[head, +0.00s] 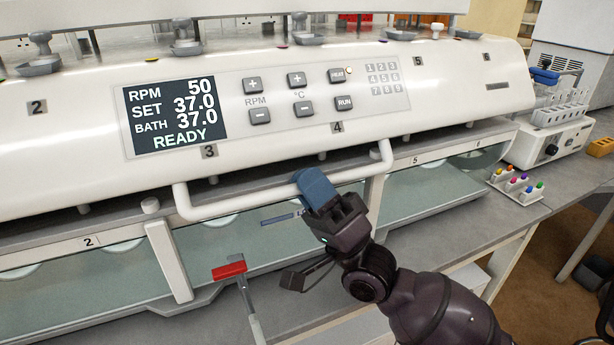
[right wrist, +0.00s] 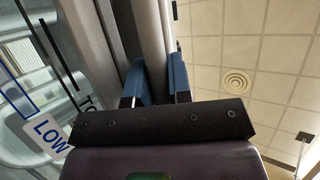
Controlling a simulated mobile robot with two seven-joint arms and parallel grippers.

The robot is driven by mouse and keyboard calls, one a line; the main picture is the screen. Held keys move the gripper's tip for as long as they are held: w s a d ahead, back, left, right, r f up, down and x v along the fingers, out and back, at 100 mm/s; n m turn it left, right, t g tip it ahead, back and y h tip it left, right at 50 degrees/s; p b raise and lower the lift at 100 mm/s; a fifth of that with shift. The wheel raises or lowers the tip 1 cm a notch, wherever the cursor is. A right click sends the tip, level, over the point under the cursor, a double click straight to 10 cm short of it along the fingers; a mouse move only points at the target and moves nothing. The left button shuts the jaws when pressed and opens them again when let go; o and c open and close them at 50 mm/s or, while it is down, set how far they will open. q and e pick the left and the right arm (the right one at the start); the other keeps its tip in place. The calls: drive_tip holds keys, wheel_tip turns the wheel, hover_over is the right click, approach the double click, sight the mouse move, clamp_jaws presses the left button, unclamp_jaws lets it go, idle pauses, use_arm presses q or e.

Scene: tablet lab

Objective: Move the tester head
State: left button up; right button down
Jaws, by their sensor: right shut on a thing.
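The tester head (head: 90,175) is a long white housing across the head view. Its display (head: 175,115) reads RPM 50, SET 37.0, BATH 37.0 and READY. A white bar handle (head: 235,204) runs along its lower front. My right gripper (head: 316,188), with blue fingers, is shut on this handle a little right of its middle. In the right wrist view the blue fingers (right wrist: 158,82) stand on either side of the pale bar (right wrist: 152,35). The fingers hide the gripped part of the handle in the head view. My left gripper is not in view.
Glass-fronted baths (head: 220,250) lie below the head. A red-handled lever (head: 230,270) stands at the front. A rack of coloured caps (head: 517,186) and a white device with tubes (head: 550,135) stand at the right. A LOW label (right wrist: 48,133) shows in the wrist view.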

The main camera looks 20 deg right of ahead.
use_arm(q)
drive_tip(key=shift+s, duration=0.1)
use_arm(e)
drive_tip(key=shift+f, duration=0.4)
drive_tip(key=c, duration=1.3)
unclamp_jaws()
drive_tip(key=shift+o, duration=1.2)
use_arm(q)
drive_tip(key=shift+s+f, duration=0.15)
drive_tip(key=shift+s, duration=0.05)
use_arm(e)
drive_tip(key=shift+s+r, duration=0.1)
drive_tip(key=shift+r, duration=0.05)
drive_tip(key=shift+r, duration=0.1)
